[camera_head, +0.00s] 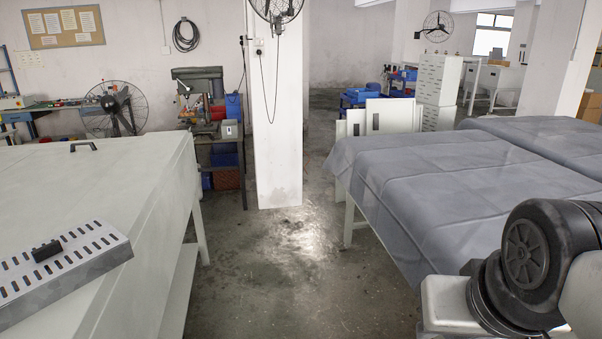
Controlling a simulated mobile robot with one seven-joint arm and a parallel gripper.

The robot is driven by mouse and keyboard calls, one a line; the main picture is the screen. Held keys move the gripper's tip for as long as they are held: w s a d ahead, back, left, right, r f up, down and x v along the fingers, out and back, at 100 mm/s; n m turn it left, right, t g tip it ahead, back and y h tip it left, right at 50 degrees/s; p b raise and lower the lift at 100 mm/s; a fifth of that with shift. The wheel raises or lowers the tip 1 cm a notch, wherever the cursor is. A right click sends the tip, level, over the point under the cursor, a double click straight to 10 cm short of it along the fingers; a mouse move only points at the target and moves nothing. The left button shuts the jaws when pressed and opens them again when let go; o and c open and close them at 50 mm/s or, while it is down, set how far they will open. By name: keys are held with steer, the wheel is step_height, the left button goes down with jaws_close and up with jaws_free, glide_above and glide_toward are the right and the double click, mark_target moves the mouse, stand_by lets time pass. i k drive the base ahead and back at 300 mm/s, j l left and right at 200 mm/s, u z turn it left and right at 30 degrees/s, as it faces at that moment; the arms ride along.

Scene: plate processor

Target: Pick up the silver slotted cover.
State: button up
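The silver slotted cover (88,262) lies on the pale flat-topped cabinet or table (130,185) at the lower left. It is a flat metal box shape with rows of dark slots, and its left part is cut off by the picture edge. A small black block-like handle (46,250) sits on its top. My gripper is not in view.
A black handle (83,146) stands on the pale top's far side. A grey cloth-covered table (450,175) fills the right. Bare concrete floor (285,270) lies between the two. A white pillar (276,120) and a drill press (198,95) stand farther back.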

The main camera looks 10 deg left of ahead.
mark_target(34, 277)
steer(key=i+u, duration=0.65)
steer(key=u, duration=0.25)
steer(key=i+l+u, duration=0.15)
steer(key=i+u, duration=0.2)
steer(key=u, duration=0.15)
steer(key=i+u, duration=0.25)
steer(key=u, duration=0.25)
steer(key=i+l+u, duration=0.15)
steer(key=u, duration=0.35)
steer(key=i+l+u, duration=0.2)
steer(key=u, duration=0.25)
